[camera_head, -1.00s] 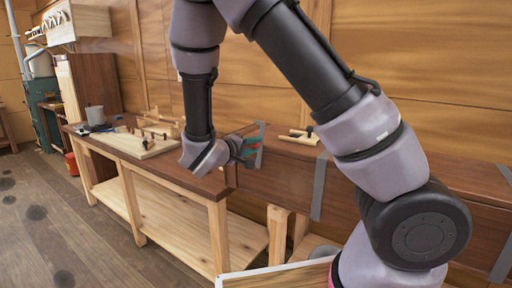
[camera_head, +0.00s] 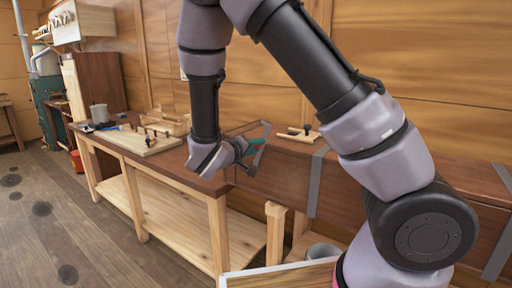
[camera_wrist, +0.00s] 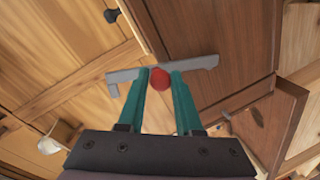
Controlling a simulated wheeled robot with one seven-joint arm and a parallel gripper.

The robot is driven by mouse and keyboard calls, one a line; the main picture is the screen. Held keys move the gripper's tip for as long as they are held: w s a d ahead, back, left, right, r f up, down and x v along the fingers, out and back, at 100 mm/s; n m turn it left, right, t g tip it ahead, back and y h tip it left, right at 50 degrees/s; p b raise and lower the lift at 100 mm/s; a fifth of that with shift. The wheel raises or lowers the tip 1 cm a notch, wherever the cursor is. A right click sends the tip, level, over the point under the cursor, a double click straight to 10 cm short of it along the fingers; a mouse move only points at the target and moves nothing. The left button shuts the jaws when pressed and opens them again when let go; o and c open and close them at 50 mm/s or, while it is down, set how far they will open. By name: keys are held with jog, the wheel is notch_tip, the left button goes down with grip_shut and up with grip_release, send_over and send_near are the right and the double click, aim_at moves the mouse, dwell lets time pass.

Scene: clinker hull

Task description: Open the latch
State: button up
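The latch shows in the wrist view as a grey metal bar (camera_wrist: 200,63) with a short bent end at left. A round red knob (camera_wrist: 159,79) is at its middle. My gripper (camera_wrist: 158,72) has teal fingers, one on each side of the knob, with their tips at the bar. Almost no gap shows between fingers and knob; I cannot tell whether they press on it. In the head view my gripper (camera_head: 256,140) is at the front of a dark brown wooden chest (camera_head: 290,178), and hides the knob.
A workbench (camera_head: 190,172) with a light board (camera_head: 144,142) and a grey cup (camera_head: 99,113) stands left of the chest. A wooden tool (camera_head: 298,134) lies on the chest top. A dark knob (camera_wrist: 111,15) shows in the wrist view.

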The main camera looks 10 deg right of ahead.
jog(key=o, duration=0.4)
jog(key=v, duration=1)
jog(key=shift+s+a, duration=0.3)
jog(key=shift+d+r, duration=0.1)
jog(key=s+d+r+m+g+y, duration=0.25)
jog(key=d+g, duration=0.25)
jog(key=d, duration=0.3)
jog(key=s+d+r+m+g+y, duration=0.1)
jog(key=s+d+r+m+g, duration=0.15)
jog(key=d+g, duration=0.4)
jog(key=s+d+r+m+t+y, duration=0.1)
jog(key=s+r+t+y, duration=0.1)
jog(key=r+y, duration=0.1)
jog(key=s+d+r+m+t+y, duration=0.1)
jog(key=s+r+t+y, duration=0.1)
jog(key=r, duration=0.3)
jog(key=s+d+r+t+y, duration=0.1)
jog(key=s+r+t+y, duration=0.1)
jog(key=s+r+y, duration=0.1)
jog(key=shift+s+d+r+m+t+y, duration=0.15)
jog(key=shift+r+m+t+y, duration=0.1)
jog(key=shift+r, duration=0.15)
jog(key=shift+s+d+r+m+t+y, duration=0.1)
jog(key=shift+s+d+r+m+y, duration=0.1)
jog(key=shift+r, duration=0.25)
